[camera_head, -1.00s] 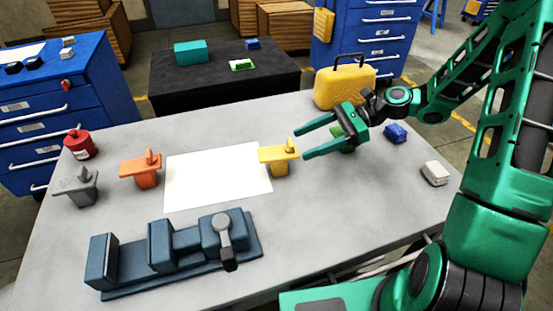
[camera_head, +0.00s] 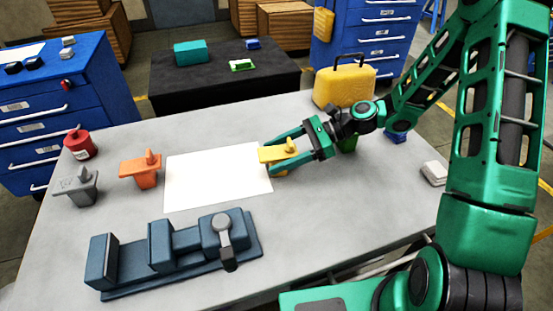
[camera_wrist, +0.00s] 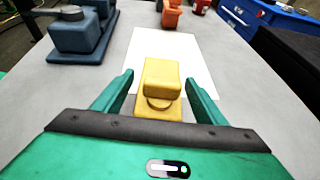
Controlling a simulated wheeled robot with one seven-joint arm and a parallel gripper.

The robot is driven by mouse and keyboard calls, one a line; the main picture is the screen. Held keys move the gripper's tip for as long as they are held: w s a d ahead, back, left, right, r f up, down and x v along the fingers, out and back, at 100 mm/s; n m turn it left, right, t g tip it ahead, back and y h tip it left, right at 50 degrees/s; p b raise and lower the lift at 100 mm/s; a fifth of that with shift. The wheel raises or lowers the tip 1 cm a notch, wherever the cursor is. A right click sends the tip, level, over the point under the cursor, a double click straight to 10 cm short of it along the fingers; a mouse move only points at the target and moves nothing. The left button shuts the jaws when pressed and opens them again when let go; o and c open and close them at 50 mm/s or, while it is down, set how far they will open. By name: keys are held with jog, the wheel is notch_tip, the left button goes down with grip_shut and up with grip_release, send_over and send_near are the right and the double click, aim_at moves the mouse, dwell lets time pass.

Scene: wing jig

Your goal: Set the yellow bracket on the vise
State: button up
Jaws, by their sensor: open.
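The yellow bracket (camera_head: 272,155) stands on the table at the right edge of a white sheet. My gripper (camera_head: 278,156) is open, with its two green fingers on either side of the bracket. In the wrist view the yellow bracket (camera_wrist: 160,86) lies between the fingertips, with a gap visible on each side. The blue-grey vise (camera_head: 175,250) sits at the front left of the table, with nothing on it. Part of the vise (camera_wrist: 82,35) also shows at the upper left of the wrist view. The bracket's lower part is partly hidden by a finger.
An orange bracket (camera_head: 141,172), a grey bracket (camera_head: 77,188) and a red can (camera_head: 80,144) stand at the left. A yellow case (camera_head: 344,88) stands behind my gripper. The white sheet (camera_head: 215,178) is bare, and the table between bracket and vise is clear.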

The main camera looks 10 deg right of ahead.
aim_at(279, 151)
jog(key=c, duration=1.5)
jog(key=shift+r, duration=0.15)
jog(key=r, duration=0.9)
jog(key=shift+d+r, duration=0.2)
jog(key=s+d+r+m+t, duration=0.3)
jog(key=s+d+r+t, duration=0.1)
jog(key=d+r, duration=0.1)
jog(key=shift+s+d+m+t, duration=0.15)
jog(key=shift+d+m+t, duration=0.2)
jog(key=shift+d, duration=0.3)
